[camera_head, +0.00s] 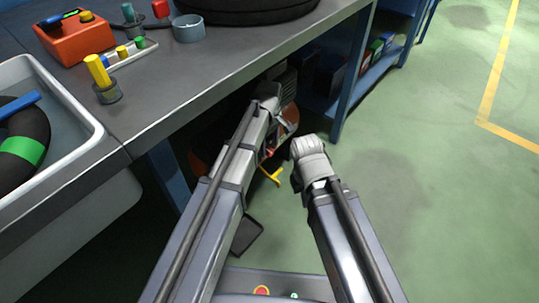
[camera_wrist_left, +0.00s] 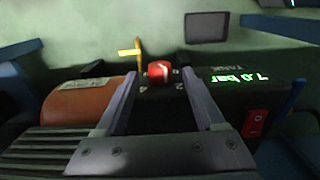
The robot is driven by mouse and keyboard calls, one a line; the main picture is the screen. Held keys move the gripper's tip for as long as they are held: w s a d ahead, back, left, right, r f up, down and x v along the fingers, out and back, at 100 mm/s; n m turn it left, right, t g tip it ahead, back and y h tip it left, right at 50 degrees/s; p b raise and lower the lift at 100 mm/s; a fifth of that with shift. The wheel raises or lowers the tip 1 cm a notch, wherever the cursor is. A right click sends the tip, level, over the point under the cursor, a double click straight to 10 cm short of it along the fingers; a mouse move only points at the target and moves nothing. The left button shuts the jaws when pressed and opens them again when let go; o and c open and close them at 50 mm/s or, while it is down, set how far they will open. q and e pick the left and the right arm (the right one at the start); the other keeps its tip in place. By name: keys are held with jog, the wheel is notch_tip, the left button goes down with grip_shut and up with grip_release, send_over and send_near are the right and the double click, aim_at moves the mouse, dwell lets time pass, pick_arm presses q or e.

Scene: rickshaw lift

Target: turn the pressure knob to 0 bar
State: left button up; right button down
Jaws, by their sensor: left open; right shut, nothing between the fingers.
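The red pressure knob (camera_wrist_left: 160,71) sits on a dark panel, with a few pale scale marks beside it. A green display (camera_wrist_left: 240,78) to its right reads 7.0 bar, with the word TANK above. My left gripper (camera_wrist_left: 160,79) is open, its two fingers on either side of the knob in the wrist view; I cannot tell whether they touch it. In the head view my left gripper (camera_head: 273,97) reaches under the bench to the compressor (camera_head: 286,122), whose knob is hidden there. My right gripper (camera_head: 308,146) is shut and empty, to the right of the left one.
A red switch (camera_wrist_left: 257,122) is right of the knob, and a yellow handle (camera_wrist_left: 131,52) stands behind it. A white tub (camera_head: 75,97) is at the left. Green floor (camera_head: 430,190) is clear at right.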

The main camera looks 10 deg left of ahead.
pick_arm(q)
notch_tip(320, 180, down, 2)
jog(key=shift+f+b, duration=0.15)
jog(key=shift+b, duration=0.55)
grip_shut()
